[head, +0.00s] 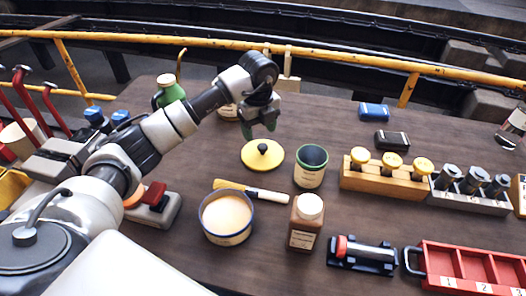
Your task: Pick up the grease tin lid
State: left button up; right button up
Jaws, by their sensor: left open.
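The grease tin lid (263,155), as I take it, is a round yellow disc with a dark knob, lying flat on the brown table. My left gripper (261,133) is above and just behind the lid, pointing down. It is open and holds nothing that I can see; a gap to the lid's knob shows. An open tin (226,236) with pale yellow contents stands in front of the lid. My right gripper is not in view.
A brush (265,193) lies between lid and open tin. A green-rimmed cup (311,170) stands right of the lid, with a brown white-capped bottle (305,238) in front. A wooden rack (375,180) and a red tray (430,262) are to the right. Clear table lies behind the cup.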

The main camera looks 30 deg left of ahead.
aim_at(263, 145)
pick_arm(q)
jog(key=f, duration=0.2)
jog(key=d+f+p, duration=0.1)
jog(key=f, duration=0.2)
jog(key=shift+s+d+f, duration=0.1)
jog(key=shift+f, duration=0.5)
jog(key=c, duration=1)
